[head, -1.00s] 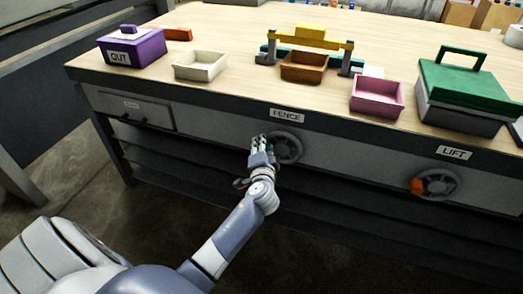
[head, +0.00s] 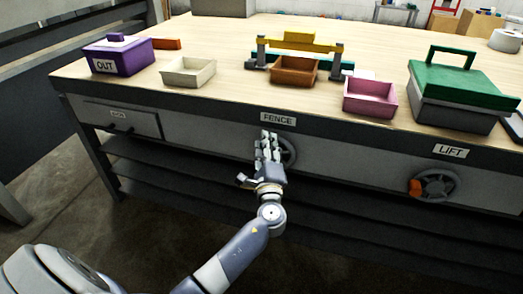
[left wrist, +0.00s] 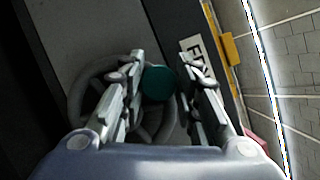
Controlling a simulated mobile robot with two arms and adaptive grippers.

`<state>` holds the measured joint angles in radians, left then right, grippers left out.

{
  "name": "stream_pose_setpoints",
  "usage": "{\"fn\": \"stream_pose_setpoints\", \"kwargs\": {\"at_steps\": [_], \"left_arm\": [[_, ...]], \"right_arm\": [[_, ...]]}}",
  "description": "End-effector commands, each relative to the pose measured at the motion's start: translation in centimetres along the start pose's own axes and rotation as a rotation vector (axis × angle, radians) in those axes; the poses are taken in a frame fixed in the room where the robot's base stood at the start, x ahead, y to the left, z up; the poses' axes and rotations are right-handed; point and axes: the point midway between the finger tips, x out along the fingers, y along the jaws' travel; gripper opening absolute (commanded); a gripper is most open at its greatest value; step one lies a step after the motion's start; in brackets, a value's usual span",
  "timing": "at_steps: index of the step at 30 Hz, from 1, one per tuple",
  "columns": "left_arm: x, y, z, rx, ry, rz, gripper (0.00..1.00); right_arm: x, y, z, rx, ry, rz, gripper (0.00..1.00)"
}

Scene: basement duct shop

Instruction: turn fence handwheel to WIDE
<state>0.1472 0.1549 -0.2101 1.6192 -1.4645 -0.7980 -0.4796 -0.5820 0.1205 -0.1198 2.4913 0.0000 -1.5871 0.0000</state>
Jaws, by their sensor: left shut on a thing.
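The fence handwheel (head: 289,151) is a grey spoked wheel on the bench's front panel, below the FENCE label (head: 278,118). In the head view my left gripper (head: 268,138) covers its left part. In the left wrist view the wheel rim (left wrist: 84,82) shows behind the fingers, and a round teal knob (left wrist: 158,85) sits between the two fingers on the wheel's label side. My left gripper (left wrist: 158,75) is shut on this knob. The wheel's pointer or WIDE mark cannot be made out. My right gripper is out of view.
A second handwheel (head: 435,187) with an orange knob sits right, under the LIFT label (head: 451,151). A drawer (head: 118,118) is at left. The bench top (head: 222,46) holds bins, a purple OUT box (head: 117,55), a green-lidded box (head: 462,88) and a yellow-beamed fence (head: 300,43).

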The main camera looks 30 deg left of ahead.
Motion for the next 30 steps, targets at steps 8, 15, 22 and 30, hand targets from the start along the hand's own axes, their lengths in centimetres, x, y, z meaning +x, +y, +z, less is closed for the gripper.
{"fn": "stream_pose_setpoints", "kwargs": {"at_steps": [8, 15, 22, 30], "left_arm": [[-0.6, 0.1, -1.2, 0.192, 0.006, -0.067, 0.00], [-0.8, -0.3, -1.6, 0.284, 0.005, -0.104, 0.00], [-0.8, -0.4, -1.7, 0.318, 0.006, -0.116, 0.00], [-0.8, -0.4, -1.7, 0.321, 0.006, -0.117, 0.00]], "right_arm": [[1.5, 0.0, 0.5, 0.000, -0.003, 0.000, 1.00], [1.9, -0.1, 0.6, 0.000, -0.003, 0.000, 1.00], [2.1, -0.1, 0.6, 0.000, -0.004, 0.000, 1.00], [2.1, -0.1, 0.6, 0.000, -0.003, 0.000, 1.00]]}}
